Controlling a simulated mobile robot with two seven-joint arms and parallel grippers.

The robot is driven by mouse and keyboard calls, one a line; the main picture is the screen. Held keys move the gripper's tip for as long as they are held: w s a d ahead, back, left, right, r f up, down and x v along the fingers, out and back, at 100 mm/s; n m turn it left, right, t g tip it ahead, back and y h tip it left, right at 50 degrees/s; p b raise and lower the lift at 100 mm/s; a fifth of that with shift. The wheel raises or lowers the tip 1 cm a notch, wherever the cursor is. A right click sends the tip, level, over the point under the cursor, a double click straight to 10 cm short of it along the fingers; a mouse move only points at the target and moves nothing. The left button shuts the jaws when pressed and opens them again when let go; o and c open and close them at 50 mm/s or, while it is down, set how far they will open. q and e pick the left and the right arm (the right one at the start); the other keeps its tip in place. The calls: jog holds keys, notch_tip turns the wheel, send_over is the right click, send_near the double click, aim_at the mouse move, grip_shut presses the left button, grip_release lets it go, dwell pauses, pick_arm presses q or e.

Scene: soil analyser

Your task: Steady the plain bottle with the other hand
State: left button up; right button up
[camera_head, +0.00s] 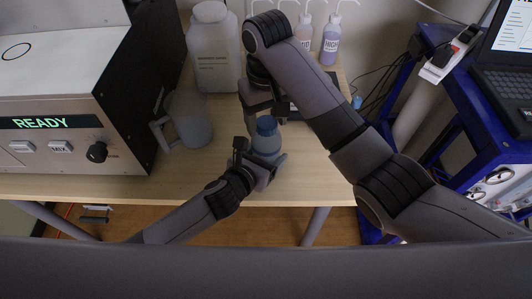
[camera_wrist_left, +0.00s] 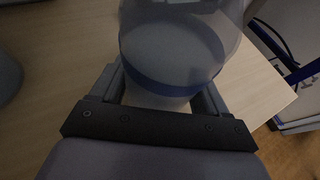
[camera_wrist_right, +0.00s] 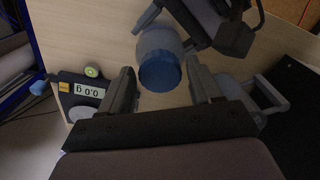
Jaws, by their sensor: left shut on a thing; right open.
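The plain bottle (camera_head: 266,136), grey with a blue cap, stands near the front of the wooden table in the head view. My left gripper (camera_head: 260,168) is shut on its body from the front; the left wrist view shows the bottle (camera_wrist_left: 170,45) between the fingers. My right gripper (camera_head: 264,106) is open, just behind and above the bottle in the head view. In the right wrist view the blue cap (camera_wrist_right: 160,72) shows beyond and between the spread fingers, with no visible contact. The bottle's lower part is largely hidden by my left gripper.
A grey jug (camera_head: 188,122) stands left of the bottle, with a large white bottle (camera_head: 214,52) behind it. The analyser (camera_head: 60,100) fills the left. A scale reading 0.0 g (camera_wrist_right: 86,90) and labelled squeeze bottles (camera_head: 331,42) are farther back. Table is free at front right.

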aim_at(266, 121)
pick_arm(q)
jog(key=shift+a+f, duration=0.2)
jog(key=shift+f, duration=0.05)
pick_arm(e)
jog(key=o, duration=0.6)
jog(key=shift+c, duration=0.2)
jog(key=shift+w+r, duration=0.1)
jog(key=shift+r, duration=1.75)
notch_tip(266, 121, up, 8)
jog(key=shift+r, duration=0.2)
pick_arm(q)
jog(key=o, duration=1.1)
jog(key=shift+o, duration=0.2)
jog(key=shift+d+r, duration=0.1)
